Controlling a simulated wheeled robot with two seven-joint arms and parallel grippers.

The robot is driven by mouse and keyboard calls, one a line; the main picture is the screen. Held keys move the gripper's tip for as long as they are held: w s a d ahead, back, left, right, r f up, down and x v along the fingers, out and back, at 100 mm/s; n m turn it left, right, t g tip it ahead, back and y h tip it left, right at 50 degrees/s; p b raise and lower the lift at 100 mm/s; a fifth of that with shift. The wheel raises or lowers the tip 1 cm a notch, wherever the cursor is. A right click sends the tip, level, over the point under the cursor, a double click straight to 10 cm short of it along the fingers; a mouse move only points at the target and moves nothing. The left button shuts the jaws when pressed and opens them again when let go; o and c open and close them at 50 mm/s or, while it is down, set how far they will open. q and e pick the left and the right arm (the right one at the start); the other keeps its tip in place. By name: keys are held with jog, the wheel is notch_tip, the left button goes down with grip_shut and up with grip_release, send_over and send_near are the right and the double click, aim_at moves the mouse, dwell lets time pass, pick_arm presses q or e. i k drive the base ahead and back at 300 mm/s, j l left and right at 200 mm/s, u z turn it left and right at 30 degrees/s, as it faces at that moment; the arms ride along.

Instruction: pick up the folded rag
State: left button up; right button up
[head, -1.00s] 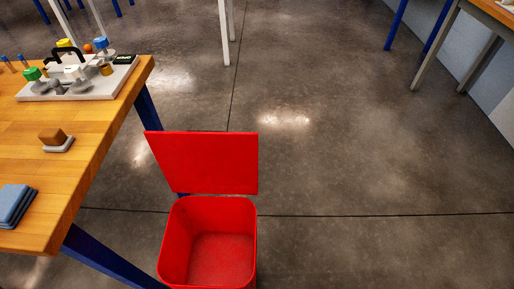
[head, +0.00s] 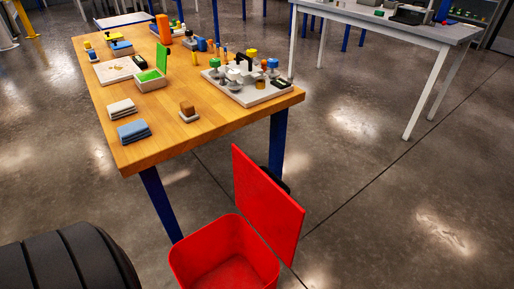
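A blue folded rag (head: 134,131) lies flat in a small stack near the front left corner of the wooden table (head: 215,132). A second folded cloth, whitish-grey (head: 122,109), lies just behind it. Which of the two is the folded rag is not marked in the picture. Neither of my grippers shows. A dark ribbed part of mine fills the lower left corner.
An open red bin (head: 225,255) with its lid up stands on the floor before the table. A brown block on a grey base (head: 188,112), a green-lidded box (head: 151,79) and a tray of parts (head: 252,88) are on the table.

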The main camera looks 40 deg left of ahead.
aim_at(137, 130)
jog(key=i+l+u, duration=0.15)
jog(key=u, duration=0.3)
jog(key=i+l+u, duration=0.2)
jog(key=u, duration=0.25)
jog(key=i+l+u, duration=0.1)
jog(key=l+u, duration=0.35)
jog(key=i+l+u, duration=0.1)
jog(key=l+u, duration=0.15)
jog(key=u, duration=0.2)
jog(key=l+u, duration=0.3)
jog(key=u, duration=0.15)
jog(key=l+u, duration=0.45)
jog(key=k+l+u, duration=0.1)
jog(key=u, duration=0.35)
jog(key=l, duration=0.1)
